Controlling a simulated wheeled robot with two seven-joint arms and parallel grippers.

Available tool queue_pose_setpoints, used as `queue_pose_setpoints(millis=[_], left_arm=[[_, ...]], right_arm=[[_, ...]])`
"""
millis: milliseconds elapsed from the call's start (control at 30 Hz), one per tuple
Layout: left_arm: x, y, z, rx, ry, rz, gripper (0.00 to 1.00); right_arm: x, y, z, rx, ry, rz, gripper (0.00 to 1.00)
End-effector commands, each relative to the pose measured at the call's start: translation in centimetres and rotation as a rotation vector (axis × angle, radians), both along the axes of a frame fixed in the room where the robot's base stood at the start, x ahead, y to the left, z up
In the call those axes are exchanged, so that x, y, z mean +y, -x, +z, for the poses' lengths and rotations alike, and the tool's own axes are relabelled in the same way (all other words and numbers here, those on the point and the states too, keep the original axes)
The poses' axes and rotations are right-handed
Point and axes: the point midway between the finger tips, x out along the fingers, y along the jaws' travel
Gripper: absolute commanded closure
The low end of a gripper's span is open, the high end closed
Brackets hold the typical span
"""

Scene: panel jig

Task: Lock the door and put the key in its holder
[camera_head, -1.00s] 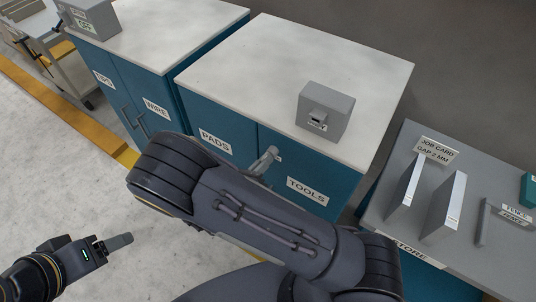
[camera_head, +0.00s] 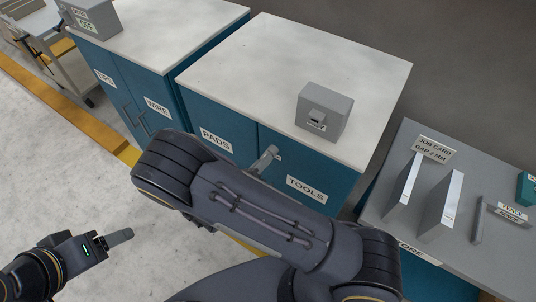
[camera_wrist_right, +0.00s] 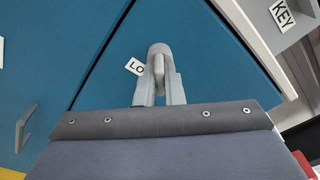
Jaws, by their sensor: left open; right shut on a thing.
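The blue-green cabinet has doors marked PADS and TOOLS (camera_head: 290,165). My right gripper (camera_head: 264,160) is at the front of the cabinet, near the seam between these doors. In the right wrist view my right gripper (camera_wrist_right: 158,92) is shut on a grey piece, the key (camera_wrist_right: 159,68), of which only a small part shows. A rounded grey part stands at its tip, beside a partly hidden label starting LO (camera_wrist_right: 134,67). How deep the key sits in the lock is hidden. A grey box (camera_head: 333,112), likely the key holder, stands on the cabinet top. My left gripper (camera_head: 120,237) is open and empty over the floor.
A KEY label (camera_wrist_right: 283,15) shows at the upper right of the wrist view. A grey bench (camera_head: 395,215) with upright panels and a job card (camera_head: 436,149) stands at the right. Another cabinet (camera_head: 150,85) stands at the left. The white cabinet top is mostly clear.

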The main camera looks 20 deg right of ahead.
Motion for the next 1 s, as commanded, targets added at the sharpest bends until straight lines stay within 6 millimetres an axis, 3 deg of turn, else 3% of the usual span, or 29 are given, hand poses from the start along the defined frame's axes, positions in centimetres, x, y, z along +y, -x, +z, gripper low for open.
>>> queue_pose_setpoints(millis=[633, 1000], left_arm=[[0.0, 0.0, 2.0, 0.000, 0.000, 0.000, 0.35], [0.0, 0.0, 2.0, 0.000, 0.000, 0.000, 0.35]], right_arm=[[0.0, 0.0, 0.0, 0.331, 0.257, 0.000, 1.00], [0.1, -0.1, -0.1, 0.357, 0.277, 0.000, 1.00]])
